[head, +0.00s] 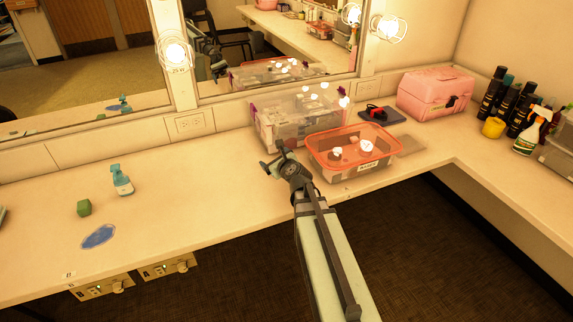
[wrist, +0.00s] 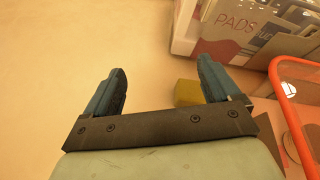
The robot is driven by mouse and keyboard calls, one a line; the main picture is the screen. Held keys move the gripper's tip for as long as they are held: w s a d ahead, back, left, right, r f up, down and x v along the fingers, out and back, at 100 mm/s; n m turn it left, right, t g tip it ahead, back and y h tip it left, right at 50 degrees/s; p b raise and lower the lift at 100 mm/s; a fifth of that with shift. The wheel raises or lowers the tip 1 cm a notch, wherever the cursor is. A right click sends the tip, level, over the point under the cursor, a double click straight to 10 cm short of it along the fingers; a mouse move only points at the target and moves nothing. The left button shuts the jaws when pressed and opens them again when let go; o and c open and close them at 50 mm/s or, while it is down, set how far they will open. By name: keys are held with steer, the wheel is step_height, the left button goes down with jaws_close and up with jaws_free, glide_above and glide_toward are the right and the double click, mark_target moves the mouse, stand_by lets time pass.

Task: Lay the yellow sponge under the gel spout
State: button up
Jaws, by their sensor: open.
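A yellow block (wrist: 187,94), likely the sponge, lies on the counter beside my gripper's right finger in the wrist view, partly hidden by that finger. I cannot pick it out in the head view, where my gripper (head: 277,160) is over the counter near the bins. A teal pump bottle (head: 123,182), likely the gel, stands upright at the left of the counter. A blue oval (head: 98,236) lies in front of it, and a green block (head: 84,207) sits to its left.
A clear bin (head: 268,132) and an orange-rimmed bin (head: 318,158) stand close to my gripper; the orange rim shows at the wrist view's right. A pink case (head: 433,97) and several bottles are farther right. The counter between bottle and gripper is clear. A mirror runs behind.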

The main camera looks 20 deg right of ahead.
steer(key=s+d+f+m, duration=0.1)
steer(key=d, duration=0.1)
steer(key=s+d+m, duration=0.1)
steer(key=d, duration=0.1)
steer(key=s+d+f+m, duration=0.1)
steer(key=shift+s+d+f+m, duration=0.3)
steer(key=shift+s+d+m, duration=0.05)
steer(key=shift+d+m, duration=0.05)
steer(key=shift+w+d+f, duration=0.1)
steer(key=shift+w, duration=0.05)
steer(key=shift+x, duration=3.55)
steer(key=shift+f, duration=0.15)
steer(key=c, duration=1.1)
steer(key=shift+r, duration=5.05)
